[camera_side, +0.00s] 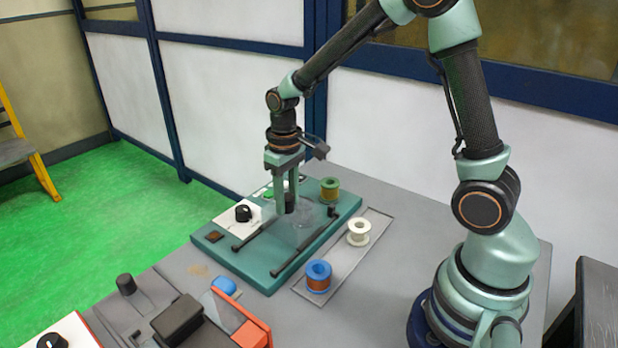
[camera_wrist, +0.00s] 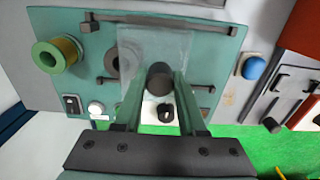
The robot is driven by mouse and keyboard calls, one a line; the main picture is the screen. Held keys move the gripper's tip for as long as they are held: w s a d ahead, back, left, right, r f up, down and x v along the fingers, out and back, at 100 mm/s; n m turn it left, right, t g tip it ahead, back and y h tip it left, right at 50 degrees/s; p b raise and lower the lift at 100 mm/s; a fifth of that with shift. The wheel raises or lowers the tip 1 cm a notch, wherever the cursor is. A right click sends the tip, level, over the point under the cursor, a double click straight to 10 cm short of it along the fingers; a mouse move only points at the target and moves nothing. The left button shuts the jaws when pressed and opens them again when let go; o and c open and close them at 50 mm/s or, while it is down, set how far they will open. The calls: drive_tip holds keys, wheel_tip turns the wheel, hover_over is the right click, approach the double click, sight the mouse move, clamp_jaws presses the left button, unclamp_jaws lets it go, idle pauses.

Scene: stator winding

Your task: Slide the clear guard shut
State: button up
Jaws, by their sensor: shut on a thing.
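The clear guard (camera_side: 306,214) is a see-through sheet lying over the teal board (camera_side: 222,253), between two dark rails (camera_side: 297,250). In the wrist view the guard (camera_wrist: 178,43) spans the middle of the board and reaches both rails. A dark round knob (camera_wrist: 159,79) stands up from the guard. My gripper (camera_side: 290,207) comes straight down over the board and is shut on this knob, with one finger on each side in the wrist view (camera_wrist: 161,86). A dark ring (camera_wrist: 111,62) shows beside the guard, partly hidden by it.
A green spool (camera_side: 329,188) stands on the board's far corner. White (camera_side: 359,233) and blue (camera_side: 318,275) spools stand in a tray to the right. A black dial (camera_side: 243,213) sits on a white panel. An orange-edged fixture (camera_side: 250,333) stands at the front.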

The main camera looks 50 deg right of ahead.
sight(300, 200)
drive_tip(key=shift+d, duration=2.15)
drive_tip(key=o, duration=0.9)
drive_tip(key=shift+o, duration=0.2)
drive_tip(key=shift+r, duration=0.1)
drive_tip(key=shift+r, duration=2.95)
drive_tip(key=s+a+r+t, duration=0.5)
drive_tip(key=s+r, duration=0.3)
drive_tip(key=s, duration=0.2)
drive_tip(key=shift+s+a+r+t, duration=0.3)
drive_tip(key=shift+s+a+r, duration=0.05)
drive_tip(key=shift+s, duration=0.05)
